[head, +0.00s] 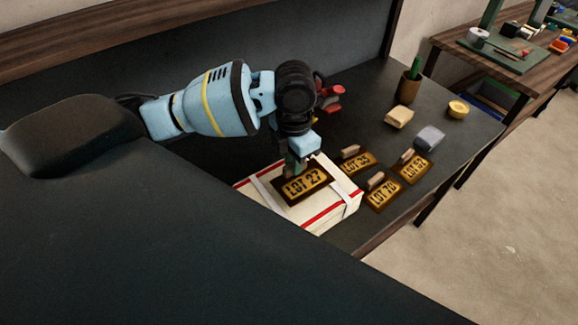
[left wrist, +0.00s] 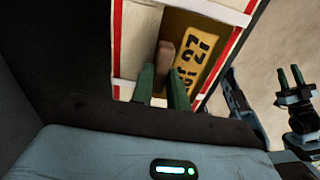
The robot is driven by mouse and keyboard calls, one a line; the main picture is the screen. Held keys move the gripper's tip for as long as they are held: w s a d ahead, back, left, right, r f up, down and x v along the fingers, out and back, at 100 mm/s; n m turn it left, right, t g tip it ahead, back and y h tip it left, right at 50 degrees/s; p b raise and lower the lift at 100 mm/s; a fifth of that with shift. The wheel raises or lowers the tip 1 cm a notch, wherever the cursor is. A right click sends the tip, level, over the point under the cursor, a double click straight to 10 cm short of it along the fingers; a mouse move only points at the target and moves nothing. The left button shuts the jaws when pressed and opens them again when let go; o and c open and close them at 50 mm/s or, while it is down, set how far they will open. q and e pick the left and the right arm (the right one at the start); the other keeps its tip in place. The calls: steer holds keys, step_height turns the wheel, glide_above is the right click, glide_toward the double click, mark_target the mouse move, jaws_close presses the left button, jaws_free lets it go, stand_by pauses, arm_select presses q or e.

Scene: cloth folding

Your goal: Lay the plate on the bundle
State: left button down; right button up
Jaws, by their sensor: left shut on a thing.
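The dark plate with a gold face reading LOT 27 (head: 305,186) is over the top of the bundle (head: 322,217), a pale folded stack with red stripes and white straps. My left gripper (head: 297,170) is shut on the plate's wooden handle. The left wrist view shows the green fingertips (left wrist: 164,88) around that handle (left wrist: 165,56), with the plate's face (left wrist: 196,62) beside it and the bundle (left wrist: 137,45) behind. I cannot tell whether the plate touches the bundle. My right gripper (left wrist: 290,78) shows at the right of the left wrist view, fingers apart and empty.
Plates reading LOT 70 (head: 381,194) and LOT 52 (head: 414,170), plus another LOT plate (head: 361,163), lie right of the bundle. Beyond are a tan block (head: 399,117), a grey block (head: 429,137), a brown cup (head: 408,90) and a yellow pot (head: 458,109).

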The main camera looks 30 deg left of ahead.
mark_target(290, 168)
arm_select(q)
steer(key=shift+w+a, duration=0.1)
steer(key=shift+a, duration=0.2)
steer(key=f, duration=0.2)
steer(key=shift+w+a+f, duration=0.1)
steer(key=shift+a+f, duration=0.25)
steer(key=shift+f, duration=0.4)
steer(key=shift+f, duration=0.15)
steer(key=c, duration=1.4)
jaws_free()
steer(key=shift+o, duration=0.2)
step_height(290, 168, up, 12)
